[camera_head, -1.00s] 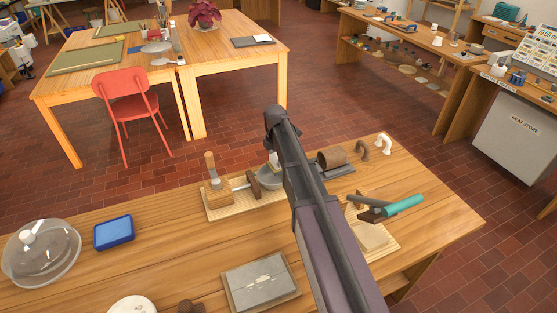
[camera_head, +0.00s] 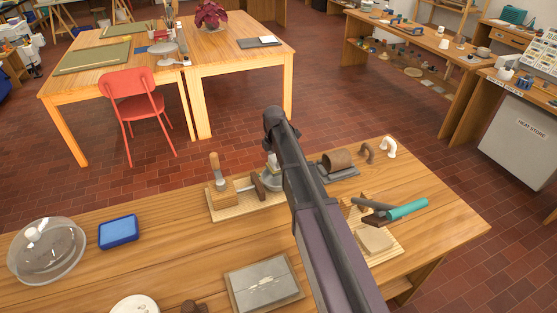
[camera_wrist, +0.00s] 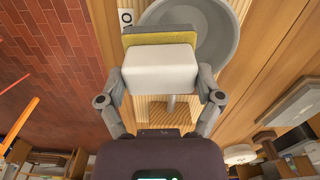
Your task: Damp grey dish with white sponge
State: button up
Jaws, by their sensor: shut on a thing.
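A white sponge block (camera_wrist: 160,70) with a yellow-green layer (camera_wrist: 160,40) on its far side is held between the fingers of my gripper (camera_wrist: 161,80) in the wrist view. The grey dish (camera_wrist: 216,40) is a round bowl just beyond and right of the sponge, partly covered by it. Whether the sponge touches the dish I cannot tell. In the head view the grey dish (camera_head: 271,184) shows at the left edge of my arm, on a wooden board, with a small pale part of the sponge (camera_head: 272,161) above it. My fingers are hidden there.
A wooden block with an upright tool (camera_head: 217,187) stands left of the dish. A brown cylinder (camera_head: 337,160) lies right of my arm, with a teal-handled tool (camera_head: 408,209) nearer. A blue box (camera_head: 118,231) and glass dome (camera_head: 46,250) stand left. The bench's middle left is clear.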

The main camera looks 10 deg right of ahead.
jog(key=shift+s+a, duration=0.1)
jog(key=shift+a, duration=0.2)
dwell(0.4)
jog(key=shift+s+a+f, duration=0.1)
jog(key=shift+s+a, duration=0.45)
jog(key=shift+a, duration=0.25)
jog(key=shift+s, duration=0.1)
jog(key=shift+s+a, duration=0.25)
jog(key=shift+s, duration=0.75)
jog(key=shift+s, duration=0.1)
jog(key=shift+s+d, duration=0.65)
jog(key=shift+s, duration=0.25)
